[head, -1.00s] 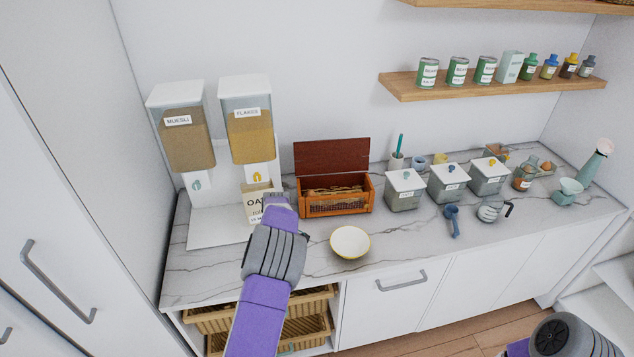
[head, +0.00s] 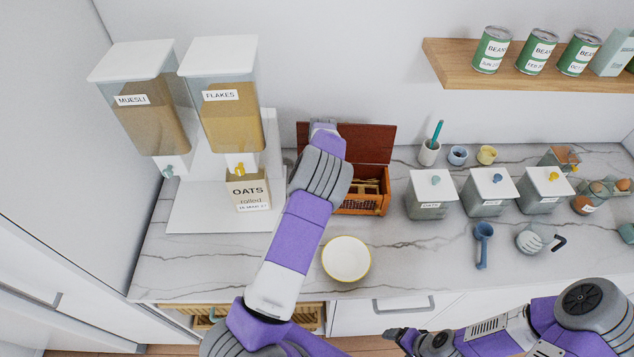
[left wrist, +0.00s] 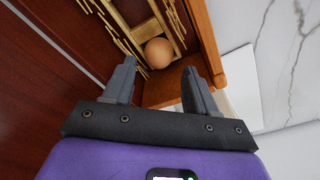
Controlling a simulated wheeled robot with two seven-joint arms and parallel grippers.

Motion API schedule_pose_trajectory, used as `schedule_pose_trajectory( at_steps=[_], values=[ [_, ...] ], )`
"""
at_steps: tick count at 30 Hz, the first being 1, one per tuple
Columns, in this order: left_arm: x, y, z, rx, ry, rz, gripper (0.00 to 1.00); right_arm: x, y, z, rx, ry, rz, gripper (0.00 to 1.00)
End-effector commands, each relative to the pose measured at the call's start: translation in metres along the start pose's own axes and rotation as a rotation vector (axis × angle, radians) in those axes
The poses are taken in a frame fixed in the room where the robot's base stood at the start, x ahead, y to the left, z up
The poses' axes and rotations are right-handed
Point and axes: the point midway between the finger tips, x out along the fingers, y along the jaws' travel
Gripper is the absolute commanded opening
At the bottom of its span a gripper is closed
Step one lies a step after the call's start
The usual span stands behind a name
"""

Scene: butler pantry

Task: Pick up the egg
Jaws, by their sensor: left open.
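A brown egg (left wrist: 158,53) lies inside the wooden box, near a corner, beside straw-like sticks, in the left wrist view. The box (head: 372,203) stands open on the counter in the head view, its dark red lid (head: 372,144) raised at the back. My left gripper (left wrist: 157,76) is open and empty, its two fingers to either side of the egg's line and short of it. In the head view my left arm hides this gripper and the box's left part. My right gripper (head: 397,335) is low at the front, away from the box; its jaw opening is unclear.
An oats package (head: 250,193) and cereal dispensers (head: 225,120) stand left of the box. Lidded canisters (head: 430,197) stand right of it. A cream bowl (head: 346,259) is in front. Brown egg-like things sit in a holder (head: 608,190) at far right.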

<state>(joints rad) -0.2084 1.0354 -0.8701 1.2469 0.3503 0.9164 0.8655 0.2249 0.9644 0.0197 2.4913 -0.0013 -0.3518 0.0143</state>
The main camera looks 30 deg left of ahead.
Motion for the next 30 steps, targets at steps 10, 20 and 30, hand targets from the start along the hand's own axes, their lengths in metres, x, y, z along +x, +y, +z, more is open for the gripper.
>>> schedule_pose_trajectory(
  at_steps=[10, 20, 30],
  values=[
    [0.047, 0.003, -0.003, 0.0, 0.0, 0.001, 0.57, -0.009, -0.003, 0.0, 0.0, 0.001, 0.0, 0.83],
    [0.052, 0.004, -0.002, 0.001, 0.0, 0.003, 0.53, -0.009, -0.003, 0.0, 0.0, 0.001, 0.0, 0.83],
    [0.052, 0.004, -0.003, 0.001, 0.0, 0.003, 0.34, -0.008, -0.003, 0.0, 0.0, 0.001, 0.0, 0.83]
  ],
)
